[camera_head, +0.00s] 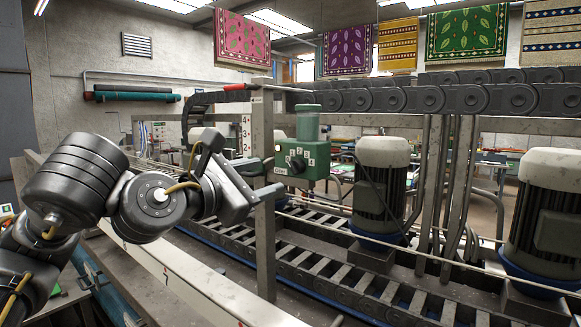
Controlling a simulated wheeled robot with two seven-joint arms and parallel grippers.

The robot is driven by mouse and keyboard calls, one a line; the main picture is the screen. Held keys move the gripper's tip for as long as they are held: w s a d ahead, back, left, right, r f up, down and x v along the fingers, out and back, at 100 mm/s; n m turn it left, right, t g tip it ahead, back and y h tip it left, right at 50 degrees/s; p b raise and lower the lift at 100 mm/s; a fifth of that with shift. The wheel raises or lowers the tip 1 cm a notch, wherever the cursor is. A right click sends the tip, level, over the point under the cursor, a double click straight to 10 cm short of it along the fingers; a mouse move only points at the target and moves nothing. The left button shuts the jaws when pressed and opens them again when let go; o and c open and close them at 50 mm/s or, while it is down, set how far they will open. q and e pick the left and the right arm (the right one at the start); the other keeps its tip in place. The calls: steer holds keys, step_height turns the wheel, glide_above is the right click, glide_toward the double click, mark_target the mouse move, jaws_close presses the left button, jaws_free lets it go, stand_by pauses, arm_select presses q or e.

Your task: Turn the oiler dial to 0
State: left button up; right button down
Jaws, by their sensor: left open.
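The oiler (309,157) is a green box with a green cylinder on top, fixed beside a grey upright post in the middle of the view. Its dial (297,164) is a dark round knob on the front face, with small white numbers around it. The number it points to is too small to read. My left gripper (270,178) comes in from the left with its fingers open and empty. In the picture its fingertips are just left of the dial, and I see no contact. My right gripper is not in view.
The grey post (265,240) stands just behind my left gripper. A white rail (190,275) runs along the front. Two motors with pale caps (383,152) stand to the right above a slatted conveyor (300,262). A chain runs overhead, with rugs (243,38) hanging behind.

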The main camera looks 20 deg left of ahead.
mark_target(291, 169)
arm_select(q)
steer(key=p+x, duration=0.1)
steer(key=x, duration=0.7)
steer(key=shift+w+f+p, duration=0.1)
steer(key=shift+w+p, duration=0.2)
steer(key=shift+w, duration=0.35)
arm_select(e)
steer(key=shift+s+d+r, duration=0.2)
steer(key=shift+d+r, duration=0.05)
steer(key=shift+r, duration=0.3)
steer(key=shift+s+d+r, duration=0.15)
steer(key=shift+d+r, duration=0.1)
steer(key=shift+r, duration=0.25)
arm_select(q)
steer(key=shift+c, duration=0.4)
steer(key=c, duration=0.7)
steer(key=shift+c, duration=0.8)
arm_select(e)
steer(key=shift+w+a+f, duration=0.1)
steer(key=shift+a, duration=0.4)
